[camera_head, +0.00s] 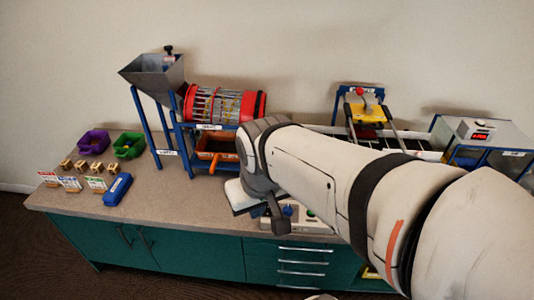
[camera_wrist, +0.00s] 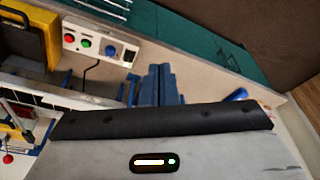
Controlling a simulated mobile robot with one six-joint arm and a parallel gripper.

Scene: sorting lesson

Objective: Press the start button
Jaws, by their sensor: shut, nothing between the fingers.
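The control box (camera_wrist: 99,44) is a pale strip with round buttons in the wrist view. It carries a red button (camera_wrist: 69,38), a green button (camera_wrist: 86,43) and a blue knob (camera_wrist: 111,50). In the head view the control box (camera_head: 322,228) sits at the counter's front edge, partly hidden by my arm; its green button (camera_head: 310,212) shows. My gripper (camera_wrist: 160,76) is shut and empty. In the wrist view its fingertips lie to the right of the box, apart from the buttons in the picture. Its height above the counter is hard to tell.
A hopper (camera_head: 155,78) and red-ended drum (camera_head: 222,103) stand behind. A yellow-topped device (camera_head: 365,110) and a display box (camera_head: 480,131) are at right. Purple (camera_head: 93,142) and green bins (camera_head: 129,146), small blocks, cards and a blue object (camera_head: 117,189) lie left.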

